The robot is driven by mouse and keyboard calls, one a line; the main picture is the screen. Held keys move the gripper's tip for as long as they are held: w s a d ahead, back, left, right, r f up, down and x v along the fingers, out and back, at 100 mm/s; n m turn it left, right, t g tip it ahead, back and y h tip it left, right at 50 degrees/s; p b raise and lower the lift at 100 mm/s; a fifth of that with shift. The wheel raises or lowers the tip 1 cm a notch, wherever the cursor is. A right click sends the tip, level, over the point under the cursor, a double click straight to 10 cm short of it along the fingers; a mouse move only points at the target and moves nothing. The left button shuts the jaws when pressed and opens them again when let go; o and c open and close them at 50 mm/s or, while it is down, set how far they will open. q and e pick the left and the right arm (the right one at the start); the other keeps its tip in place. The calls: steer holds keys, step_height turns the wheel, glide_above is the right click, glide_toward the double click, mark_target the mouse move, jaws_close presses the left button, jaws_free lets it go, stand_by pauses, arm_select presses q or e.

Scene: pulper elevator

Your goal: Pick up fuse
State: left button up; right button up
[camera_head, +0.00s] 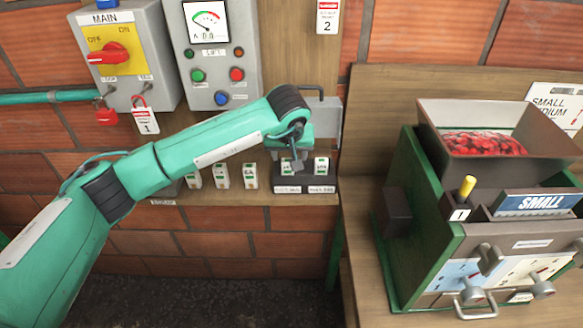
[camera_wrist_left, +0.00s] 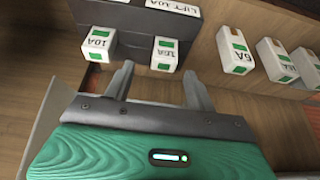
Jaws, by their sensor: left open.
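Two white fuses with green labels sit in a dark holder (camera_head: 305,182). The right fuse (camera_head: 321,166) is clear; the left fuse (camera_head: 287,167) is partly hidden by my left gripper (camera_head: 296,164). In the left wrist view the picture is turned round: one fuse (camera_wrist_left: 98,43) reads 10A and the other fuse (camera_wrist_left: 165,53) lies just beyond the gap between my fingertips (camera_wrist_left: 160,80). My left gripper is open and empty, its fingers apart. Whether they touch that fuse, I cannot tell. My right gripper is not in view.
Several loose-standing fuses (camera_head: 221,176) line the wooden shelf left of the holder; one reads 6A (camera_wrist_left: 235,50). The MAIN switch box (camera_head: 125,55) and a meter panel (camera_head: 217,50) hang above. A green pulper machine (camera_head: 420,220) stands at right.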

mark_target(286, 169)
arm_select(q)
steer(key=x, duration=0.1)
steer(key=p+x, duration=0.1)
steer(key=x, duration=0.1)
steer(key=shift+w+a+f+p, duration=0.1)
steer(key=shift+a+p, duration=0.15)
steer(key=shift+p, duration=0.15)
steer(key=shift+w+f, duration=0.15)
steer(key=shift+f, duration=0.35)
steer(key=c, duration=1)
steer(key=shift+c, duration=0.4)
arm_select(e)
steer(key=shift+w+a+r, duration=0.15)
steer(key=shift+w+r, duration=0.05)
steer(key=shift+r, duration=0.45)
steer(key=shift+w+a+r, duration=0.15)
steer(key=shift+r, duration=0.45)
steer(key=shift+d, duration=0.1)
